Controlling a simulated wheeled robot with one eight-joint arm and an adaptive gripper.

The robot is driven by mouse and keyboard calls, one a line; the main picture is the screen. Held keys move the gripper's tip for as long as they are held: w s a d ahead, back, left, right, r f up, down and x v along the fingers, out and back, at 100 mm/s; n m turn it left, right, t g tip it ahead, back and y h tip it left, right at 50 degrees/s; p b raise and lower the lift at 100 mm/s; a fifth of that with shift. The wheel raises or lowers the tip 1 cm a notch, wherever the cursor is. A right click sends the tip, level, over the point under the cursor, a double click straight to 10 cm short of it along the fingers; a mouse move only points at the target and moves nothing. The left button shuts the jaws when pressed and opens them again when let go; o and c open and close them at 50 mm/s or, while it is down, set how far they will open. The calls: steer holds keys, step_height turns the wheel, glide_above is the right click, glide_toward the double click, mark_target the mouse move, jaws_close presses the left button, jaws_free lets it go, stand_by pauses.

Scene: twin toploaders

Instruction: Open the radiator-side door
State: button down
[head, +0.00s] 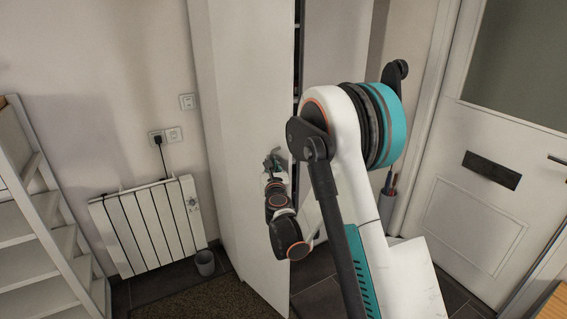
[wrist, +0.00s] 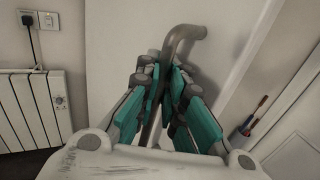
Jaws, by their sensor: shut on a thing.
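The radiator-side door (head: 245,110) is the tall white panel left of centre in the head view. It stands ajar, with a narrow dark gap along its right edge. Its grey bent bar handle (wrist: 184,38) shows in the wrist view against the white panel (wrist: 125,35). My gripper (wrist: 163,80) is shut on this handle, with teal-padded fingers on both sides of the bar. In the head view my gripper (head: 272,165) is small at the door's face, and the handle is hard to make out there.
The other white door (head: 335,50) is right of the gap, partly behind my arm. A white radiator (head: 150,225) and a small grey cup (head: 205,262) stand left. White shelves (head: 45,220) are at far left. A room door (head: 490,200) with a dark mail slot is right.

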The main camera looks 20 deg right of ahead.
steer(key=s+a, duration=0.1)
steer(key=a, duration=0.5)
steer(key=shift+s+m+h+b, duration=0.35)
steer(key=shift+s+m+h, duration=0.05)
steer(key=shift+f, duration=0.1)
steer(key=c, duration=1.7)
jaws_free()
steer(key=shift+s, duration=0.1)
steer(key=shift+a, duration=0.1)
